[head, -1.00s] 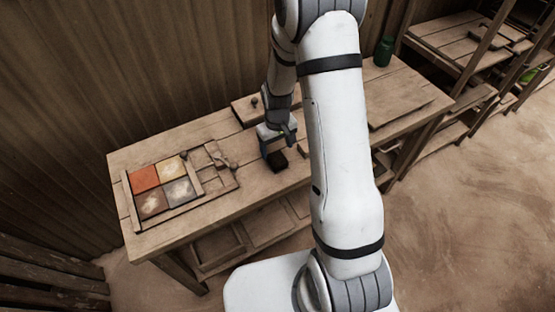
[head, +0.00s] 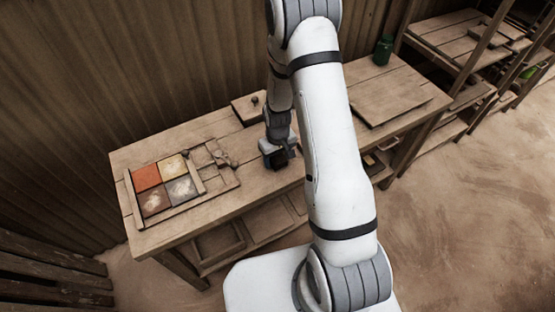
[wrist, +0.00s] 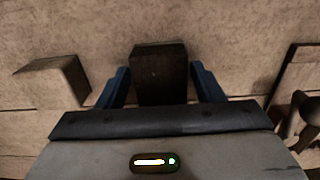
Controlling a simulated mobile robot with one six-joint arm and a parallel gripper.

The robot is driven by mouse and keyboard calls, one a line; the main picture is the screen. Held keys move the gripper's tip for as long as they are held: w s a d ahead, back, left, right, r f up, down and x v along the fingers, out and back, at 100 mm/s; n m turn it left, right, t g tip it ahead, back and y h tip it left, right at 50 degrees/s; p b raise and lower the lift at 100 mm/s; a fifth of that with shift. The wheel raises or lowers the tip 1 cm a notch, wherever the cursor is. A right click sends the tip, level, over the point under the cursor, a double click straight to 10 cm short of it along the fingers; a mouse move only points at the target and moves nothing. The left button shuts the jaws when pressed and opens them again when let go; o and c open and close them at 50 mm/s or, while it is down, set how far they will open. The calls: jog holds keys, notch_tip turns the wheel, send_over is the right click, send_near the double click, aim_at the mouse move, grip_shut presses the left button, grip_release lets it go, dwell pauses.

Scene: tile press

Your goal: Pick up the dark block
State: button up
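The dark block (wrist: 161,72) stands on the wooden bench top between the two blue fingers of my gripper (wrist: 160,85) in the wrist view. The fingers are open, with a narrow gap showing on each side of the block near their tips. In the head view my gripper (head: 275,160) is low over the middle of the bench. The dark block (head: 281,158) is mostly hidden there behind the gripper and shows only as a dark patch.
On the bench (head: 225,207), a wooden frame with colored tiles (head: 148,177) lies to the left. A knobbed wooden box lid (head: 250,108) is behind my gripper. A flat board (head: 385,95) and a green jar (head: 383,50) are to the right.

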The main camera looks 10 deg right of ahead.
aim_at(277, 157)
jog(key=c, duration=0.9)
jog(key=shift+o, duration=0.2)
jog(key=shift+r, duration=0.15)
notch_tip(277, 157, up, 10)
jog(key=shift+f+b, duration=0.1)
jog(key=shift+b, duration=0.9)
